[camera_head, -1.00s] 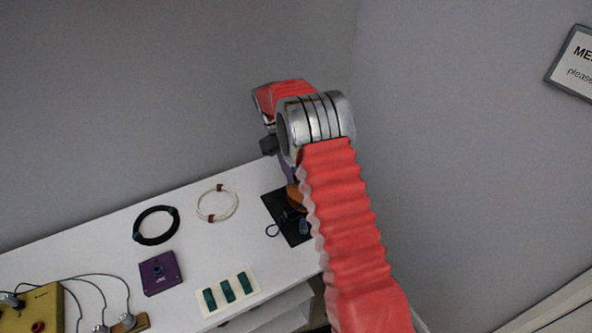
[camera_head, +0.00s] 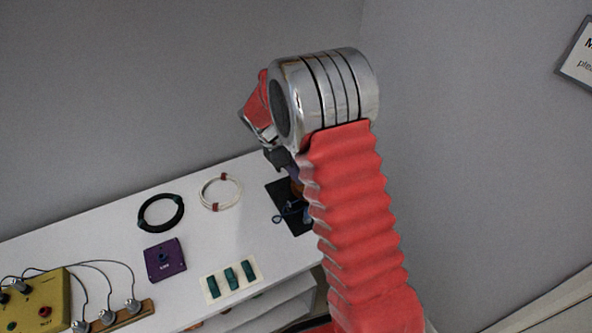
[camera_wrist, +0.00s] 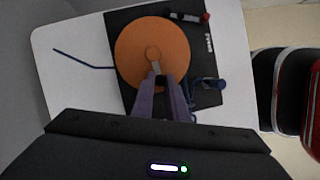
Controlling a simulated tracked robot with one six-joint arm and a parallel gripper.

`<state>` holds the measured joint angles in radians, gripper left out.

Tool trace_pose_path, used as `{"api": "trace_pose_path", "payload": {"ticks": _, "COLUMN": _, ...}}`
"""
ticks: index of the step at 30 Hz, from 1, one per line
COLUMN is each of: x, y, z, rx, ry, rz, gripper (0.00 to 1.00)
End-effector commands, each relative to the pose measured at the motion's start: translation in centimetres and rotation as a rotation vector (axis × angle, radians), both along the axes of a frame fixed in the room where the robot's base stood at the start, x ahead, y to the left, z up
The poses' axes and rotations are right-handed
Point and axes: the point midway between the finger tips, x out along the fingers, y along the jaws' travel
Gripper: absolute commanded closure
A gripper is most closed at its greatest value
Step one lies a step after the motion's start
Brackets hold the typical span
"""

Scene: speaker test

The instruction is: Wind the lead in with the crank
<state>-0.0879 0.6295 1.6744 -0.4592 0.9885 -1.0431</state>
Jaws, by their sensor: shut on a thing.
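An orange reel (camera_wrist: 130,62) lies on a black base plate (camera_wrist: 118,20) in the wrist view. A short grey crank arm (camera_wrist: 155,67) runs from the reel's hub toward the picture's lower edge. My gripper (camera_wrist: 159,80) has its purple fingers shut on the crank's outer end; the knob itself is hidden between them. A dark blue lead (camera_wrist: 85,61) runs out from the reel to the left, with its end on the white table. In the head view the plate (camera_head: 283,190) shows, but my arm hides most of the reel and the gripper.
Beside the reel on the plate are a blue part (camera_wrist: 217,84) and a red-tipped part (camera_wrist: 203,17). The white table also holds a white coil (camera_head: 220,191), a black coil (camera_head: 161,212), a purple box (camera_head: 165,260), green blocks (camera_head: 231,279) and a yellow box (camera_head: 38,302).

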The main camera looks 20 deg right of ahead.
Motion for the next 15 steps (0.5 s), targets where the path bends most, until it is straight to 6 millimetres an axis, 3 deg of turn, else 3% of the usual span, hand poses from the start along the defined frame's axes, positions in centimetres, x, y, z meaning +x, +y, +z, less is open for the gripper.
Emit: {"api": "trace_pose_path", "payload": {"ticks": 15, "x": -2.4, "y": -1.4, "z": 0.1, "rx": -0.004, "ry": -0.002, "rz": 0.492, "gripper": 1.00}}
